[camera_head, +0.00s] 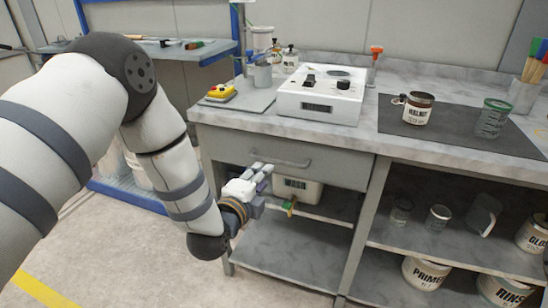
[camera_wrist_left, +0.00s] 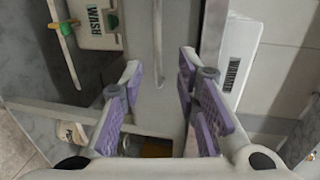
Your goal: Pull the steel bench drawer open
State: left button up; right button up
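The steel bench drawer (camera_head: 328,165) is a plain grey front under the left part of the bench top, and it looks closed flush. Its bar handle (camera_head: 282,160) runs across the upper middle of the front. My left gripper (camera_head: 266,172) is in front of the drawer, close to the handle and a little below it in the picture. In the left wrist view the drawer front (camera_wrist_left: 178,25) stands upright between the fingers, with the handle (camera_wrist_left: 159,45) ahead. The left gripper (camera_wrist_left: 161,72) is open with nothing between its purple pads. My right gripper is not in view.
A white WASH container (camera_head: 300,189) with a green-handled tap (camera_head: 291,206) sits directly below the drawer. Jars and cans fill the right shelves (camera_head: 400,240). The floor (camera_head: 130,262) before the bench is clear.

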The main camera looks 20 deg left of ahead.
aim_at(277, 162)
pick_arm(q)
jog(key=shift+b+x, duration=1.15)
jog(key=shift+x, duration=4.2)
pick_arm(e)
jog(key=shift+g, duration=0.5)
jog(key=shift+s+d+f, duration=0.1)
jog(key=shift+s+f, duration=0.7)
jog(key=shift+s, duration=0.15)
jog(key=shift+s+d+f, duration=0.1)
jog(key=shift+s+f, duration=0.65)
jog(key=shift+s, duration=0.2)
pick_arm(q)
jog(key=shift+d+f, duration=0.1)
grip_shut()
